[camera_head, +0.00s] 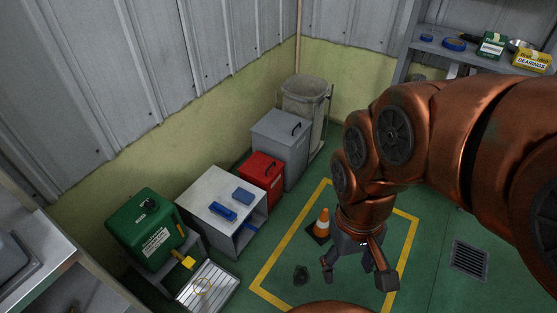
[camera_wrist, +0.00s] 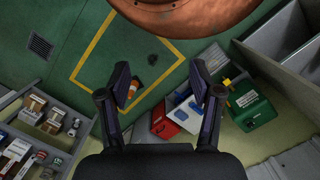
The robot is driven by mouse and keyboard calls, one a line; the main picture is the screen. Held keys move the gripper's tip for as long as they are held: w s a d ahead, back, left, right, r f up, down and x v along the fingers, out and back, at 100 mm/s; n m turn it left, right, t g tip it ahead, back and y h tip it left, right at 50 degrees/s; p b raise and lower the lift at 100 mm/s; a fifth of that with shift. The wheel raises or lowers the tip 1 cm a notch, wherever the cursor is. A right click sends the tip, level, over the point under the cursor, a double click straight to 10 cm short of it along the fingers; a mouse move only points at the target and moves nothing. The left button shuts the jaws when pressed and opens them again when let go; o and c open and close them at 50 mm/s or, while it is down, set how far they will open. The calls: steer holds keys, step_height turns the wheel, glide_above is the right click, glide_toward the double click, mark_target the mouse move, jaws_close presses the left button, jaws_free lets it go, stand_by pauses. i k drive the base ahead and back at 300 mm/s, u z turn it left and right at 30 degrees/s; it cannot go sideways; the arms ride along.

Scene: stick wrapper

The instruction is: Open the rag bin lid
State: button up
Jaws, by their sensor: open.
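A red bin (camera_head: 259,172) with a dark handle on its lid stands between the white cabinet and a grey box in the head view; it is likely the rag bin. Its lid looks shut.
A white cabinet (camera_head: 208,192) with blue items on top stands left of the red bin. A green container (camera_head: 146,228) with a yellow tap is farther left. An orange cone (camera_head: 322,222) stands near my gripper. A grey waste bin (camera_head: 306,92) fills the corner.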

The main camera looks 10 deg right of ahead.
mark_target(262, 168)
steer(key=u, duration=0.4)
steer(key=i, duration=1.1)
steer(key=u, duration=0.05)
